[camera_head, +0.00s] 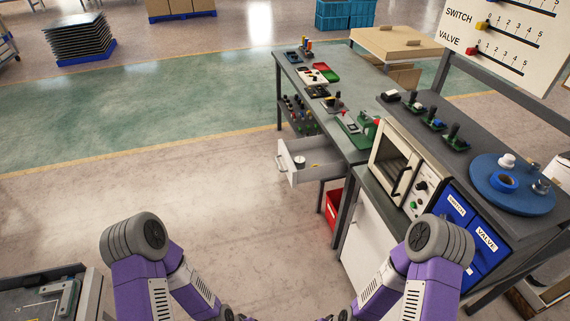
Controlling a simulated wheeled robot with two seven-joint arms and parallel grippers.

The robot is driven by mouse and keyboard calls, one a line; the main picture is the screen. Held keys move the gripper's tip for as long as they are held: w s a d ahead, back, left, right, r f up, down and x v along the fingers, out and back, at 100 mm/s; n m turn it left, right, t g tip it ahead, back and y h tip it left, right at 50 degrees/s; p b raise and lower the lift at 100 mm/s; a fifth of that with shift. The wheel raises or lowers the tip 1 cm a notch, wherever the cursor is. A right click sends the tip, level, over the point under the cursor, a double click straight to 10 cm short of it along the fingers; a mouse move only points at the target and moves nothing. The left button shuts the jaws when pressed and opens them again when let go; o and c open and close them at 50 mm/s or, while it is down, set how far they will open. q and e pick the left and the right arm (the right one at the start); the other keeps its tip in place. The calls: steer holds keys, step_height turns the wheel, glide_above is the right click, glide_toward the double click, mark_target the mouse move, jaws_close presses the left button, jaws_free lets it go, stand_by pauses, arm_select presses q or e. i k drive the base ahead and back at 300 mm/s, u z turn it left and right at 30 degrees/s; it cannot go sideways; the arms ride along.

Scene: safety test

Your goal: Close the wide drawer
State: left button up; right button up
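The wide drawer (298,175) is pulled out from under the long grey workbench (309,84), toward the left. My two purple and grey arms show at the bottom of the view, well short of the drawer. Both of my grippers are outside the picture, below its lower edge.
A white microwave-like oven (393,165) stands at the right, beside blue boxes labelled SWITCH and VALVE (480,241). A red bin (332,215) sits under the bench. A round blue tray (523,201) is at far right. The floor left of the drawer is clear.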

mark_target(319, 150)
steer(key=u, duration=0.3)
steer(key=i, duration=1.3)
steer(key=z, duration=0.35)
